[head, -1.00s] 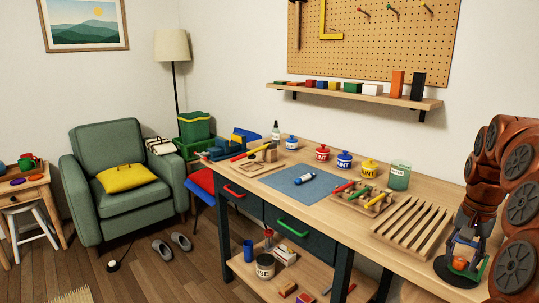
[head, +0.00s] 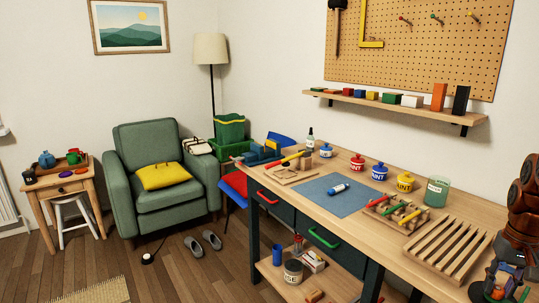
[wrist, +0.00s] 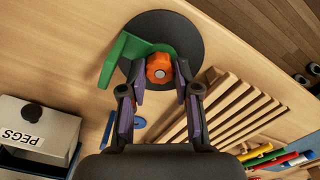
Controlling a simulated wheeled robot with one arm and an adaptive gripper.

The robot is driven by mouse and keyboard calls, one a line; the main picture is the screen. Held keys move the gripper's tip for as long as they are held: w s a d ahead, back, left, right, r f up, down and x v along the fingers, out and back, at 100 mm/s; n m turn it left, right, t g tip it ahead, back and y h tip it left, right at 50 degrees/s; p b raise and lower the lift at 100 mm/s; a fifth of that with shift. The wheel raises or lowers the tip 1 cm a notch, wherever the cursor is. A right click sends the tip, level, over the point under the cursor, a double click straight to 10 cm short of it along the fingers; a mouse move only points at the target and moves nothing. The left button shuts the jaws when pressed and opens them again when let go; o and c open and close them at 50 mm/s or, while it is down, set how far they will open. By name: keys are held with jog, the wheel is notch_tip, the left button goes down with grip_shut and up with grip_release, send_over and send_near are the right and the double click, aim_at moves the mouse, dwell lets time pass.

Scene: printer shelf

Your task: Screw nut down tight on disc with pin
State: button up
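An orange lobed nut (wrist: 160,68) with a pale pin end at its centre sits over a round black disc (wrist: 188,32) in the wrist view. A green angled piece (wrist: 122,58) lies on the disc, left of the nut. My gripper (wrist: 159,72) points down at the nut, one finger on each side of it. Its fingers stand apart, with what looks like a narrow gap to the nut; contact is hard to judge. In the head view my gripper (head: 503,283) is at the bottom right corner, and the disc is mostly cut off. The pin's shaft is hidden.
A slatted wooden rack (head: 447,247) stands close to the disc. A peg tray (head: 397,214), a blue mat (head: 325,194) and paint pots are farther along the bench. A box marked PEGS (wrist: 38,130) shows at the wrist view's lower left.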

jog(key=shift+f+m+b, duration=0.15)
jog(key=shift+m+b, duration=0.45)
jog(key=shift+c, duration=0.2)
jog(key=m+b, duration=0.2)
jog(key=m, duration=0.1)
jog(key=m+b, duration=0.2)
jog(key=m, duration=0.2)
jog(key=shift+m+b, duration=0.3)
jog(key=shift+b, duration=0.1)
jog(key=m+b, duration=0.2)
jog(key=m, duration=0.2)
jog(key=m+b, duration=0.1)
jog(key=m, duration=0.3)
jog(key=o, duration=0.6)
